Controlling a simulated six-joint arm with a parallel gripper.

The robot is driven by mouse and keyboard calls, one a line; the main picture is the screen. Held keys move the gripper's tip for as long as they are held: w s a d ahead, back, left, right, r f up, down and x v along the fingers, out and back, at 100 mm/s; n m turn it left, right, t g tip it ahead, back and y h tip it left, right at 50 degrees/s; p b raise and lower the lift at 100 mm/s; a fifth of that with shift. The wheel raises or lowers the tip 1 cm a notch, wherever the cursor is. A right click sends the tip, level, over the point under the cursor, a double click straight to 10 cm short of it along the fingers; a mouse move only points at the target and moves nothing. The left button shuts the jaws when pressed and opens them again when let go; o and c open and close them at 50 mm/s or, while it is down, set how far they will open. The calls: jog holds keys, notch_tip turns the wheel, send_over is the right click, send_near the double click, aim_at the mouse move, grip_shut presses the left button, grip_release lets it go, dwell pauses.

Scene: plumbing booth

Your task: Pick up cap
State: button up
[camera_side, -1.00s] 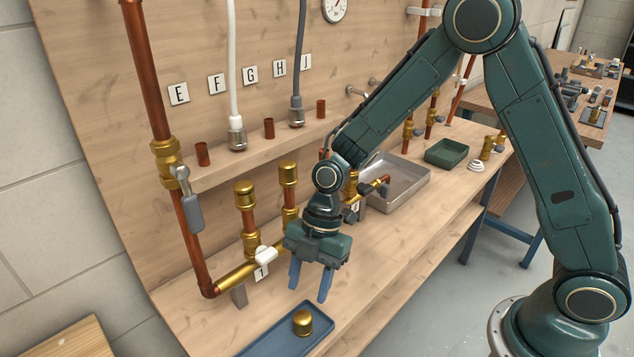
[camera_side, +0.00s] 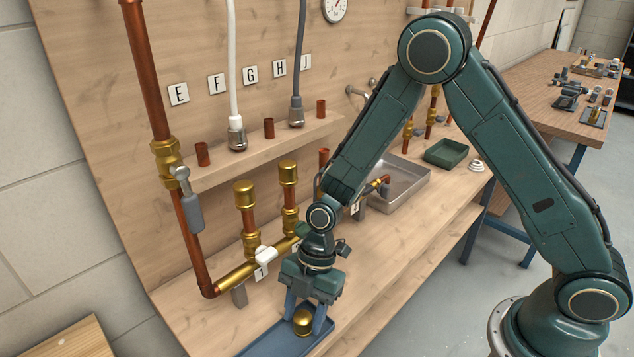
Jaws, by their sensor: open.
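A brass cap (camera_side: 303,322) sits in the blue tray (camera_side: 262,342) at the front of the bench. My gripper (camera_side: 305,318) points down over the tray, with its blue fingers apart on the left and right of the cap. The fingers are open, and I cannot tell whether either touches the cap. Part of the cap's top is close under the gripper body.
A grey metal tray (camera_side: 405,185) and a green tray (camera_side: 446,152) lie farther right. The bench front right of the tray is clear.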

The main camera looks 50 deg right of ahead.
jog(key=shift+a+f, duration=0.25)
jog(key=shift+f, duration=0.3)
jog(key=c, duration=0.8)
